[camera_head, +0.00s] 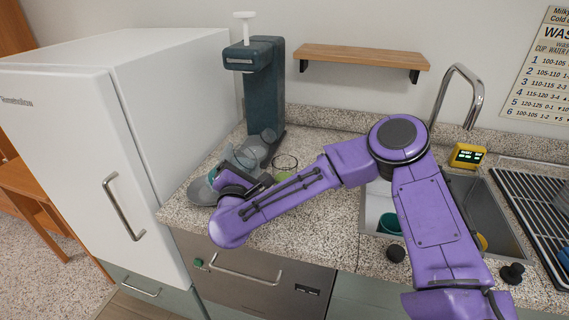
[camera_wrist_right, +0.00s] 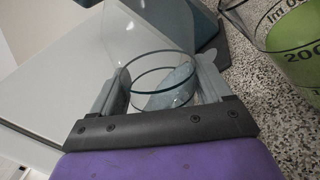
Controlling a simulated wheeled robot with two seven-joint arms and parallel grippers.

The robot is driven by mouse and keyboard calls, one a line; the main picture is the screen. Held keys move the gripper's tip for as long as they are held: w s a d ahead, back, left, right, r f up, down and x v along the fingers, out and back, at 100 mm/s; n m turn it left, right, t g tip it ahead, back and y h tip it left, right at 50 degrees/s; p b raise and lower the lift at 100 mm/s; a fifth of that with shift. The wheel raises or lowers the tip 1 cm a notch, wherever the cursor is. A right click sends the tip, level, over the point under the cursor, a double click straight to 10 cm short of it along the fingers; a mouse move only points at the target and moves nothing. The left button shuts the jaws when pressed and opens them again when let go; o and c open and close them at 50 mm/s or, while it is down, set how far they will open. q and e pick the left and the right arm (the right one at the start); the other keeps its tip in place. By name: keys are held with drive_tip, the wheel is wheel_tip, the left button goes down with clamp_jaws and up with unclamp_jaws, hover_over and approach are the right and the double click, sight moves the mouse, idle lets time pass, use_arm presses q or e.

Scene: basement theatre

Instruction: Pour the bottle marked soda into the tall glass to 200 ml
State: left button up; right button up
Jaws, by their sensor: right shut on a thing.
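My right gripper (camera_head: 233,180) reaches left over the counter among clear glassware. In the right wrist view its two fingers (camera_wrist_right: 163,82) are shut on the sides of a clear, round-rimmed vessel (camera_wrist_right: 152,60), which looks empty. I see no soda label on it, so I cannot tell if it is the bottle. A clear graduated glass (camera_wrist_right: 250,32) with green liquid and a 200 mark stands just to the right. It also shows in the head view (camera_head: 284,160), partly behind my forearm. I cannot read its exact level. My left gripper is out of view.
More clear glassware (camera_head: 267,136) is by the dark teal dispenser (camera_head: 265,85). A white fridge (camera_head: 150,95) closes off the left. A sink (camera_head: 375,205) holding a teal cup (camera_head: 389,226) and a yellow display box (camera_head: 467,155) are at right. The front counter (camera_head: 300,230) is clear.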

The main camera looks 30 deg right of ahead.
sight(240, 157)
wheel_tip(240, 157, up, 3)
drive_tip(key=shift+s+d+r+n+p, duration=0.1)
drive_tip(key=shift+d+n+p, duration=0.05)
drive_tip(key=shift+n+p, duration=0.5)
drive_tip(key=shift+r+n, duration=0.25)
drive_tip(key=shift+n, duration=0.5)
drive_tip(key=shift+f+n+y+b, duration=0.4)
drive_tip(key=shift+f+n, duration=0.55)
drive_tip(key=shift+n, duration=0.15)
drive_tip(key=n+p, duration=0.1)
drive_tip(key=r+n+p, duration=0.1)
drive_tip(key=n, duration=0.1)
drive_tip(key=shift+r+g, duration=0.15)
drive_tip(key=shift+g, duration=0.15)
drive_tip(key=shift+n+p, duration=0.4)
drive_tip(key=shift+p, duration=0.1)
drive_tip(key=shift+r, duration=0.15)
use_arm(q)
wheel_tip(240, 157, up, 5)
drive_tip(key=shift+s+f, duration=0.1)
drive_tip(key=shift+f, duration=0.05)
